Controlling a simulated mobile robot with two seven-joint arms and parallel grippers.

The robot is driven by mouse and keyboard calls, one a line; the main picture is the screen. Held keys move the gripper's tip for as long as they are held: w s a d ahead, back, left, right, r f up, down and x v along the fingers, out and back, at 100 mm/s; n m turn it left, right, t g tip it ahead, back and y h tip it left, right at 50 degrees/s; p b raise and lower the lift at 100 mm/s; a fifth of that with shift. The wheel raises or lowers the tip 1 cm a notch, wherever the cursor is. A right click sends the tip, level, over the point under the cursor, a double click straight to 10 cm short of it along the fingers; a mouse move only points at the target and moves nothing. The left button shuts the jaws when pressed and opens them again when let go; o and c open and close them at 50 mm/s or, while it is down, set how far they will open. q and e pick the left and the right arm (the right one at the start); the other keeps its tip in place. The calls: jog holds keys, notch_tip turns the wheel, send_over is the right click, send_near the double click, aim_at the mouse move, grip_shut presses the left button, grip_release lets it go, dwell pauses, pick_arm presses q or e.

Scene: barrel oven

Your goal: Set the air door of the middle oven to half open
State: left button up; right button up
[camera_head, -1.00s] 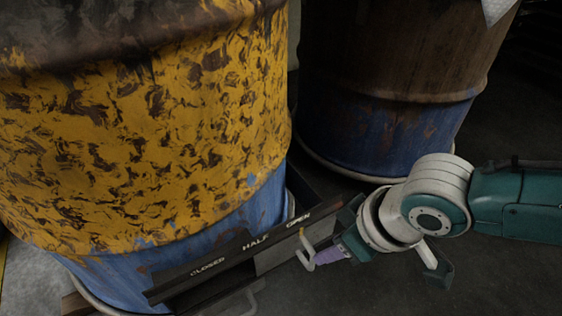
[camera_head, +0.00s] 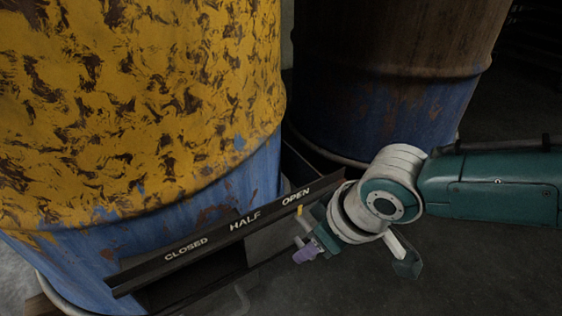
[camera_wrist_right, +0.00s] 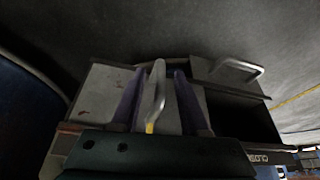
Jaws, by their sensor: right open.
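The middle oven (camera_head: 130,110) is a yellow and blue barrel at the left of the head view. A dark rail (camera_head: 215,238) at its base reads CLOSED, HALF and OPEN. The grey sliding air door (camera_head: 270,240) sits under the stretch from HALF to OPEN, with its yellow pointer (camera_head: 299,209) at OPEN. A dark gap lies under CLOSED. My right gripper (camera_head: 304,246) is at the door's handle. In the wrist view, the open purple fingers (camera_wrist_right: 158,98) stand either side of the pale upright handle (camera_wrist_right: 157,90); contact is unclear. My left gripper is not in view.
A second grey plate with a bent handle (camera_wrist_right: 238,66) is beside the dark opening (camera_wrist_right: 240,115) in the wrist view. Another rusty, blue-bottomed barrel (camera_head: 390,85) stands behind my right arm. Dark floor is open at the lower right.

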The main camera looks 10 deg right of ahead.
jog(key=shift+c, duration=0.2)
grip_shut()
dwell(1.1)
